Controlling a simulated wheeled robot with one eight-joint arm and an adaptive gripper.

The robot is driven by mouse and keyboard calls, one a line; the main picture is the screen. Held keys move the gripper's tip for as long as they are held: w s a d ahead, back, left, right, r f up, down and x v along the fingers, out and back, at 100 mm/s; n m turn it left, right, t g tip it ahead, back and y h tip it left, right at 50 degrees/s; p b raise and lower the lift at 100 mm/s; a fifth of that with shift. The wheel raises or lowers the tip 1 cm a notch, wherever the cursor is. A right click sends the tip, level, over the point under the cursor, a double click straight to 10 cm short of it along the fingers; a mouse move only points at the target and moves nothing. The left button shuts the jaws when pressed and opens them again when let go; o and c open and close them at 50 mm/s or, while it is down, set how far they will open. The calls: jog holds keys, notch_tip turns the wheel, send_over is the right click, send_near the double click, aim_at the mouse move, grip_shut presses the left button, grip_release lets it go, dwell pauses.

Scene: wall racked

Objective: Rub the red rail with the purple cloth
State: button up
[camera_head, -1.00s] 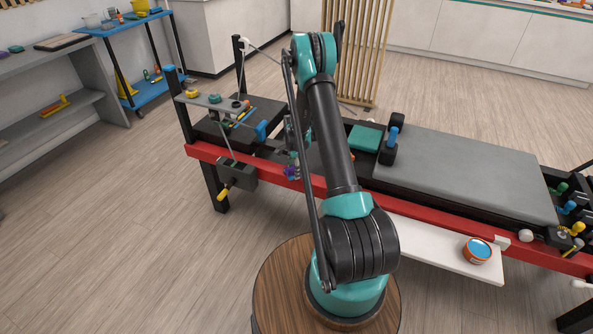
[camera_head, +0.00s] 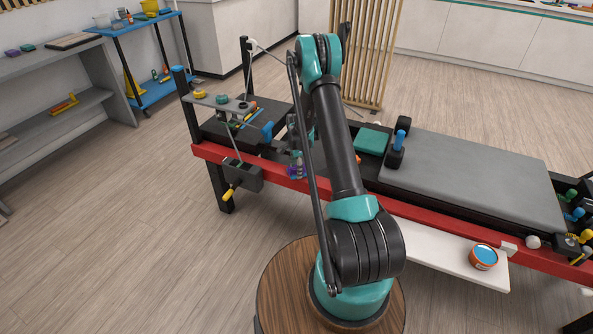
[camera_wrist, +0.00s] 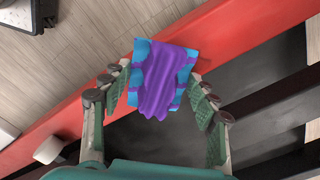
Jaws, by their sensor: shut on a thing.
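The purple cloth (camera_wrist: 160,78) is held between the fingers of my gripper (camera_wrist: 163,88) in the wrist view. Bright blue patches show along its edges. The cloth overlaps the red rail (camera_wrist: 240,45), which runs diagonally behind it. I cannot tell whether they touch. In the head view the red rail (camera_head: 430,216) runs along the near side of a long bench. A small patch of the purple cloth (camera_head: 294,171) shows at the rail, left of my arm. My gripper is mostly hidden there.
A grey pad (camera_head: 470,180) and a teal block (camera_head: 371,141) lie on the bench. A dark box with a yellow handle (camera_head: 229,194) hangs off the rail's left part.

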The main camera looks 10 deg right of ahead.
aim_at(284, 170)
jog(key=shift+w+a, duration=0.65)
jog(key=shift+a, duration=0.25)
jog(key=shift+w+a, duration=0.65)
jog(key=shift+a, duration=0.25)
jog(key=shift+w+a, duration=0.65)
jog(key=shift+a, duration=0.25)
jog(key=shift+f, duration=0.4)
jog(key=shift+d, duration=0.1)
jog(key=shift+s+d+r, duration=0.1)
jog(key=shift+s+d, duration=0.4)
jog(key=shift+d, duration=0.1)
jog(key=shift+s+d+f, duration=0.1)
jog(key=shift+s+d, duration=0.4)
jog(key=shift+d, duration=0.15)
jog(key=shift+s+d+f, duration=0.1)
jog(key=shift+s+d, duration=0.35)
jog(key=shift+d, duration=0.2)
jog(key=shift+r, duration=0.15)
